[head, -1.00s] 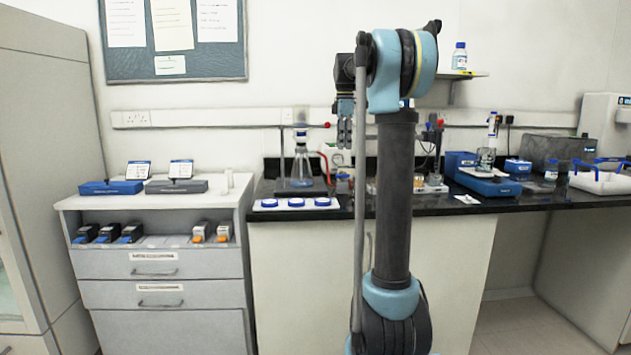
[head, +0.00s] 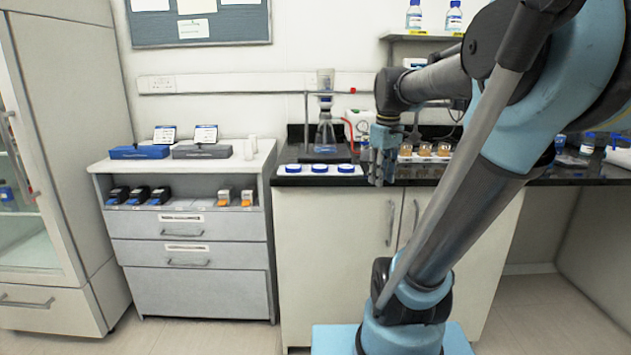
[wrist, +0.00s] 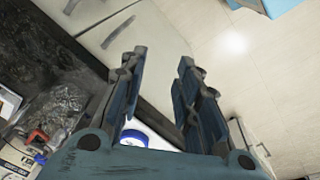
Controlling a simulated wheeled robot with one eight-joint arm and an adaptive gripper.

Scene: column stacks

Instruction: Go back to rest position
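My gripper (head: 381,160) hangs pointing down at the end of my raised, bent arm, in front of the black bench's front edge. In the wrist view my gripper (wrist: 160,60) has its two blue-grey fingers apart with nothing between the tips. A blue and white round thing (wrist: 137,137) shows beyond the finger bases, partly hidden. In the head view my arm hides part of the bench to the right.
Floor (head: 220,335) in front is clear.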

